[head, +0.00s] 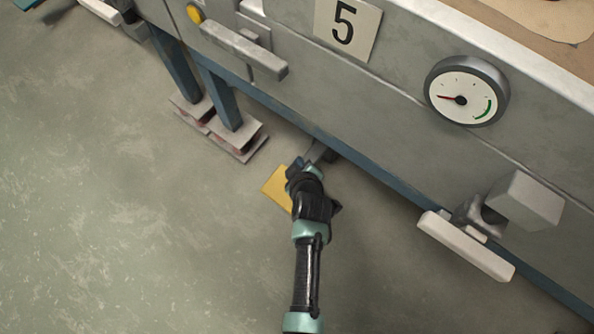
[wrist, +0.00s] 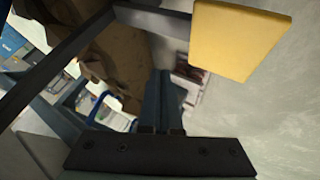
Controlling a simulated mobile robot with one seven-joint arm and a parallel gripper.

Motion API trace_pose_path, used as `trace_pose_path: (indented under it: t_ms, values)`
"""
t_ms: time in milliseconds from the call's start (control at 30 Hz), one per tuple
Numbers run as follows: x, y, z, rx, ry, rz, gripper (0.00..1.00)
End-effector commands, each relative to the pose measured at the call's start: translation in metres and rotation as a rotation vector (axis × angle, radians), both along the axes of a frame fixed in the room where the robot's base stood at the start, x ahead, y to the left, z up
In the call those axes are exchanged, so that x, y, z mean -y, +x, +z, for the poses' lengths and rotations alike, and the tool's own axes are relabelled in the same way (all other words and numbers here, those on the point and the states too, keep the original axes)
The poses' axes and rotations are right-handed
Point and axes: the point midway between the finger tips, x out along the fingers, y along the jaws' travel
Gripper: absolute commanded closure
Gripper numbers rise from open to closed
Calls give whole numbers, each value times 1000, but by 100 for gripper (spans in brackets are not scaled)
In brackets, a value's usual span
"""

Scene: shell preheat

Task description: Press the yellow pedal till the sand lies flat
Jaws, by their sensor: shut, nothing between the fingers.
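The yellow pedal (head: 276,188) is a flat square plate low beside the grey machine (head: 395,130), partly covered by my arm in the head view. In the wrist view the pedal (wrist: 240,40) shows at the upper right on the end of a dark bar (wrist: 160,20). My gripper (wrist: 162,76) is shut and empty, and the pedal is to the right of its fingers in that view. I cannot tell whether it touches the pedal or its bar. Brown sand (head: 530,25) shows at the top right of the head view, with a paler patch on it, mostly cut off.
A round gauge (head: 466,91) has its red needle pointing left, away from a green band at lower right. A number 5 plate (head: 347,28), a yellow button (head: 195,13) and white handles (head: 465,245) are on the front. Blue legs (head: 222,100) stand at left. The floor (head: 120,220) is clear.

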Motion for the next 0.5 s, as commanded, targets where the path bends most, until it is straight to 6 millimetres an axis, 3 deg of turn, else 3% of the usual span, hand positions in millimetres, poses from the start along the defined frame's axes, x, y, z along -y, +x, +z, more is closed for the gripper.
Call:
trace_pose_path:
  t_ms: [300, 500]
  values:
    - [0, 3, 32, 0, 0, 6, 100]
    - [2, 4, 40, -1, 0, 1, 100]
